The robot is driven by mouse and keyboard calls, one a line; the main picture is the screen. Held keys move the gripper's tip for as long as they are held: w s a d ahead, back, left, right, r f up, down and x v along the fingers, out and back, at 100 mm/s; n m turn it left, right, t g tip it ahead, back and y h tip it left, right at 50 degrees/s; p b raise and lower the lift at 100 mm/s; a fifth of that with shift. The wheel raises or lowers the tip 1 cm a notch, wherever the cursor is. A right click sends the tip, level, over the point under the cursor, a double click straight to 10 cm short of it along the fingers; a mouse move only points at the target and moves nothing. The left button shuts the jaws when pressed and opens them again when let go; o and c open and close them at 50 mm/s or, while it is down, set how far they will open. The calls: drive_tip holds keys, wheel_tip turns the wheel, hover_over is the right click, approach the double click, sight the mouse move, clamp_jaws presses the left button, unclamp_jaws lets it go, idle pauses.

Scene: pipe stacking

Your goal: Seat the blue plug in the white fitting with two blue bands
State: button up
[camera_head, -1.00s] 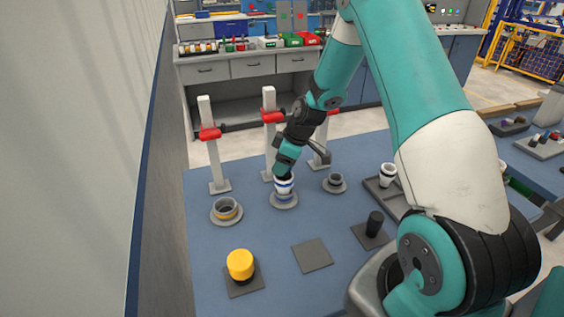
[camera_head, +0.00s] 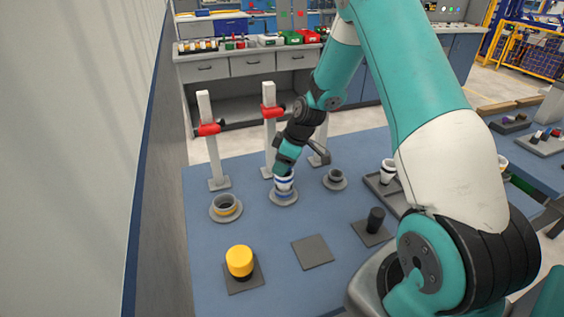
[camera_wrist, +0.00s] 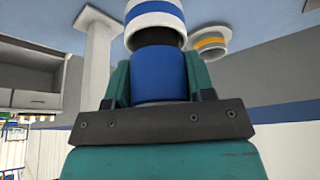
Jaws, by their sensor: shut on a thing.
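The blue plug (camera_wrist: 160,74) is between the two teal fingers of my gripper (camera_wrist: 160,80) in the wrist view. My gripper is shut on it. The plug's dark end points at the mouth of the white fitting with blue bands (camera_wrist: 155,22), in line with it. How far the dark end reaches inside is hidden. In the head view the white fitting (camera_head: 284,188) stands upright on a round grey base, directly below my gripper (camera_head: 285,174). The plug cannot be made out clearly there.
A yellow-banded fitting (camera_head: 226,206) stands to the left and a small grey fitting (camera_head: 335,177) to the right. Posts with red clamps (camera_head: 209,129) rise behind. A yellow plug (camera_head: 239,261) and a black plug (camera_head: 375,219) stand in front. A square grey pad (camera_head: 312,252) is bare.

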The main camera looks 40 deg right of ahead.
drive_tip(key=shift+f, duration=0.15)
drive_tip(key=o, duration=1)
drive_tip(key=b+v, duration=0.2)
drive_tip(key=v, duration=1.5)
drive_tip(key=shift+r, duration=0.25)
